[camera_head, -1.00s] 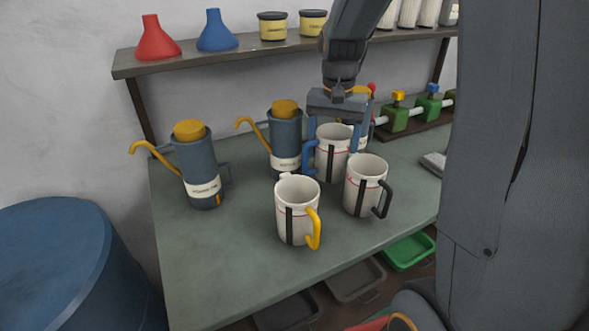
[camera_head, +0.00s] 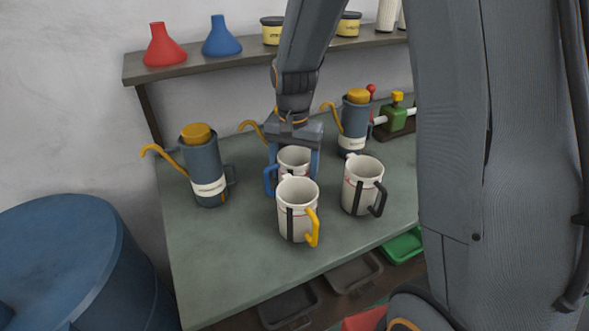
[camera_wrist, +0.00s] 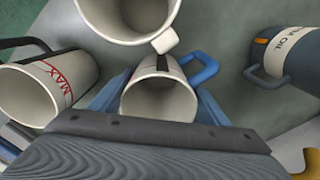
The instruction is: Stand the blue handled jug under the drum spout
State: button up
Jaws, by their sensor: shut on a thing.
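The white jug with the blue handle (camera_head: 294,156) is between the blue fingers of my gripper (camera_head: 294,148), which is shut on it. Its blue handle (camera_head: 270,180) points left. The jug is upright behind the yellow-handled jug (camera_head: 297,215), which hides its lower part; I cannot tell whether it touches the bench. In the wrist view the blue-handled jug (camera_wrist: 160,98) sits between the fingers, its handle (camera_wrist: 204,68) to the upper right. A blue drum (camera_head: 75,250) stands at the lower left, beside the bench; no spout on it is visible.
A black-handled jug (camera_head: 361,186) stands at right on the bench (camera_head: 235,255). Oil cans with yellow spouts stand at left (camera_head: 205,170) and at the back right (camera_head: 353,125); another is mostly hidden behind my gripper. A shelf (camera_head: 205,65) runs above. The bench's front left is clear.

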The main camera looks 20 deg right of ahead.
jog(key=o, duration=0.7)
jog(key=shift+f, duration=0.15)
jog(key=o, duration=0.5)
jog(key=shift+c, duration=0.2)
